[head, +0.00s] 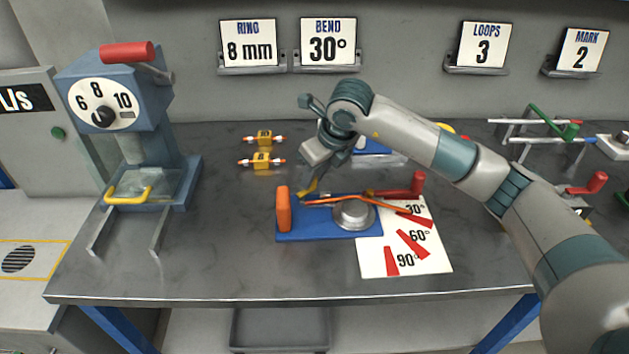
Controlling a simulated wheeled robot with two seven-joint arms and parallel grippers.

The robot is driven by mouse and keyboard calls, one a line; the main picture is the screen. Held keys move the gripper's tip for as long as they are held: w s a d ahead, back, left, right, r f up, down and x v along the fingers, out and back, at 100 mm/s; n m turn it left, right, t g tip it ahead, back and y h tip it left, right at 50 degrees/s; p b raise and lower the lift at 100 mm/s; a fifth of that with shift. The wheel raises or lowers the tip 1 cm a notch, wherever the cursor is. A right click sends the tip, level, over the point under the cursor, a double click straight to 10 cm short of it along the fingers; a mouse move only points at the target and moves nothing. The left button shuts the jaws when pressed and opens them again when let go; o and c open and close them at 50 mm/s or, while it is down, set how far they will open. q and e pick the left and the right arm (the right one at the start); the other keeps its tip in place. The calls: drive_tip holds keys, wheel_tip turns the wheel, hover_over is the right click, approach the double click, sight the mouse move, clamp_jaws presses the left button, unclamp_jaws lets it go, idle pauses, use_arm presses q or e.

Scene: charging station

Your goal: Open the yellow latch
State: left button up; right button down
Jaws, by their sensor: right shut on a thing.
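The yellow latch (307,189) is a small piece at the back edge of a blue bending jig (310,232) on the workbench. My right gripper (316,178) reaches down to it from behind and above and is shut on it. The gripper hides part of the latch, so its exact angle cannot be told. On the jig are an orange upright block (284,209), a round metal post (353,214), an orange rod lying across and a lever with a red handle (418,184). My left gripper is not in view.
A white angle card (430,262) lies beside the jig. A blue press (125,125) with a yellow handle (128,197) stands at left. Two yellow parts (262,161) lie behind the jig. A rack with green and red handles stands at right.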

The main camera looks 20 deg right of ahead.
drive_tip(key=shift+a+f+m+b, duration=0.1)
drive_tip(key=shift+m+b, duration=0.2)
drive_tip(key=shift+m, duration=0.2)
drive_tip(key=shift+m+h, duration=0.4)
drive_tip(key=m+h+b, duration=0.1)
drive_tip(key=m+b, duration=0.1)
drive_tip(key=m, duration=0.1)
drive_tip(key=shift+a+m+b, duration=0.15)
drive_tip(key=shift+m+b, duration=0.2)
drive_tip(key=shift+m, duration=0.05)
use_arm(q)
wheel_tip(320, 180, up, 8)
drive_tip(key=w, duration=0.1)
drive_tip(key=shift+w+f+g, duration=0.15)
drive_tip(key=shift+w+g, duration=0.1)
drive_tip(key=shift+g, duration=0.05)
use_arm(e)
drive_tip(key=shift+m+h, duration=0.5)
drive_tip(key=shift+m, duration=0.2)
drive_tip(key=c, duration=1.6)
unclamp_jaws()
drive_tip(key=shift+o, duration=0.2)
drive_tip(key=shift+r, duration=0.2)
